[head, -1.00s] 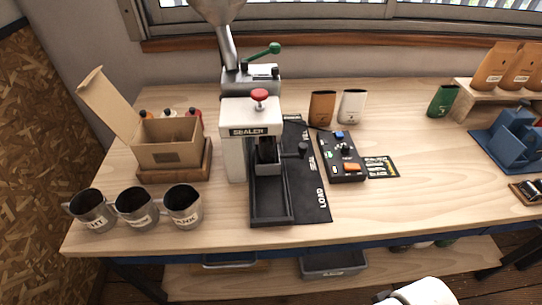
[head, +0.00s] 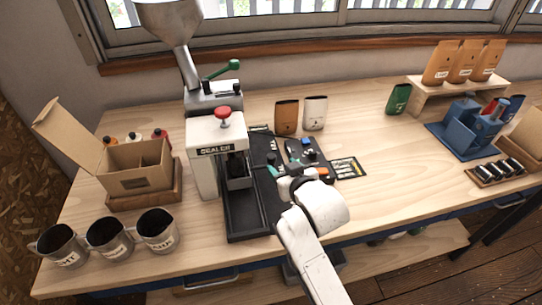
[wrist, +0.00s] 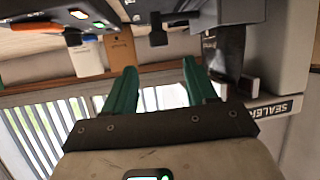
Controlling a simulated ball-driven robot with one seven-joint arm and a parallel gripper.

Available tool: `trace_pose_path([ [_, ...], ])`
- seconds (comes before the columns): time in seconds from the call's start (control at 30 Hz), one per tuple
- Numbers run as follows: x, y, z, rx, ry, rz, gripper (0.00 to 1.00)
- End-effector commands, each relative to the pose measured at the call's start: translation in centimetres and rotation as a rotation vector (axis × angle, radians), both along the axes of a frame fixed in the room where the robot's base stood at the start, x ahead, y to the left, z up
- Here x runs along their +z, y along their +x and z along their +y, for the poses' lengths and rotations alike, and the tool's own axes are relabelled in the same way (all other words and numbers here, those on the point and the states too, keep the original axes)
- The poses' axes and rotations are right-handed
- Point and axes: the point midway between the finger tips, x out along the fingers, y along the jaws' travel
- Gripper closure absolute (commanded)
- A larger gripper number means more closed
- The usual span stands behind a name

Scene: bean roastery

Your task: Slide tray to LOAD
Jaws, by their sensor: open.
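The sealer (head: 215,150) is a white press with a red knob. A small dark tray (head: 240,183) sits under its head, at the back of a long black track (head: 247,222). My gripper (head: 275,172) is just right of the tray, over the black label mat, with its jaws apart and empty. My arm hides the LOAD lettering. In the wrist view, the green fingers (wrist: 160,70) are spread with nothing between them. A dark knob-like piece (wrist: 158,30) shows beyond them, and the sealer (wrist: 272,108) is at the right.
A control box (head: 305,148) with coloured buttons lies close behind my gripper. Brown and white pouches (head: 287,117) stand behind it. An open cardboard box (head: 135,165) and several metal cups (head: 157,230) are at left. The tabletop (head: 390,150) right of the control box has free room.

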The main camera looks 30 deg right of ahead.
Motion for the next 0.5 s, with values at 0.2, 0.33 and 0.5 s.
trace_pose_path([
  [0.2,-1.0,2.8,-0.3,-0.002,0.005,0.002,0.43],
  [0.33,-1.8,4.8,-0.6,-0.002,0.005,0.001,0.43],
  [0.5,-2.9,7.1,-0.9,-0.003,0.004,0.004,0.43],
])
